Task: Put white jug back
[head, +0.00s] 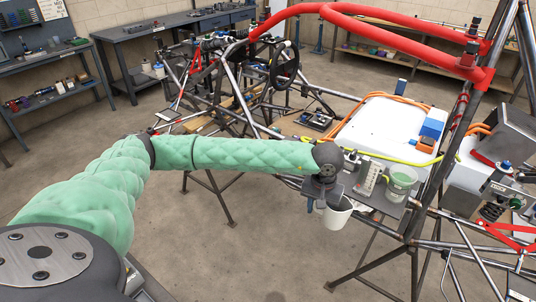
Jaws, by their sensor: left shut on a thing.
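My left arm reaches across the view from the left, and my left gripper (324,203) points down at its end. It is shut on a white jug (338,219), gripping it at its left side. The jug is small and open at the top, with a dark inside. It is held in front of the small grey shelf (388,207) on the chassis. My gripper hides part of the jug's rim and side. My right gripper is not in view.
A clear tub with green content (402,182) and a white labelled box (368,178) stand on the shelf, close to the jug. Behind them is a large white tank (376,128) with an orange hose. Red and bare frame tubes (400,45) surround it. The floor at front centre is clear.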

